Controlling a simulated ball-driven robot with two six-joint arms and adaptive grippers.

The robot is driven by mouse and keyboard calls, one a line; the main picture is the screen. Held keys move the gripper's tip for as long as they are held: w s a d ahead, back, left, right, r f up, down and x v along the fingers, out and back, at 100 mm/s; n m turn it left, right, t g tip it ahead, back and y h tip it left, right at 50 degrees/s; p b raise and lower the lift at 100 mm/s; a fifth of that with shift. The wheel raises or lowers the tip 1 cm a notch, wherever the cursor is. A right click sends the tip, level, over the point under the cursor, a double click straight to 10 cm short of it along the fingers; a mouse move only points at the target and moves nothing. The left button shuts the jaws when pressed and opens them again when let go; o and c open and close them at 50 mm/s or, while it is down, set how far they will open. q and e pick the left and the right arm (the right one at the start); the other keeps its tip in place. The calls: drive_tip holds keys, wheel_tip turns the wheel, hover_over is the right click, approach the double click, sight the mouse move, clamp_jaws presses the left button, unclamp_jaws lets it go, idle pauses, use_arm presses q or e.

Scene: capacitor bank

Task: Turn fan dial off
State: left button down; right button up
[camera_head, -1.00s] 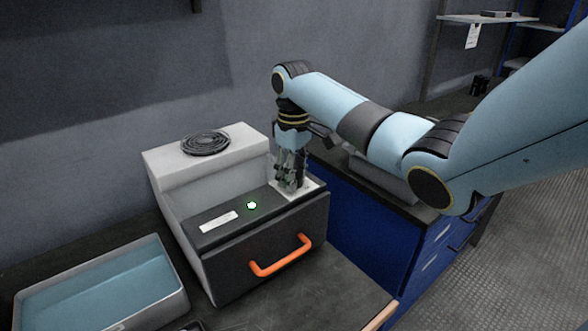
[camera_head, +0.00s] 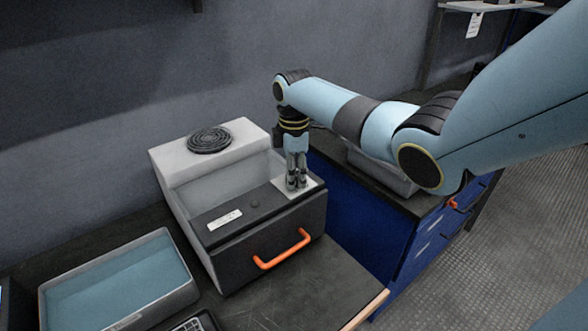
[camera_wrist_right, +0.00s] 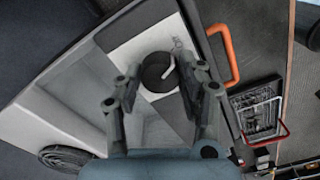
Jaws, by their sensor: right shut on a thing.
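The fan unit is a white box with a dark front part (camera_head: 235,240) and a round black fan grille (camera_head: 209,140) on its raised back. Its small indicator lamp (camera_head: 254,203) is dark. In the right wrist view the black round dial (camera_wrist_right: 158,72) with a white pointer line sits on a white plate (camera_wrist_right: 140,47). My right gripper (camera_head: 297,186) points down over that plate, its fingers (camera_wrist_right: 158,84) on both sides of the dial and shut on it. In the head view the gripper hides the dial. My left gripper is not in view.
An orange handle (camera_head: 283,250) sticks out from the unit's front. A tray of blue liquid (camera_head: 120,282) stands at the left on the dark bench. A blue cabinet (camera_head: 350,215) stands to the right. A rack (camera_wrist_right: 258,115) shows in the wrist view.

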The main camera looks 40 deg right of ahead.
drive_tip(key=shift+n, duration=0.6)
drive_tip(key=o, duration=1.2)
drive_tip(key=shift+r, duration=0.1)
wheel_tip(320, 180, up, 12)
drive_tip(key=shift+f, duration=0.1)
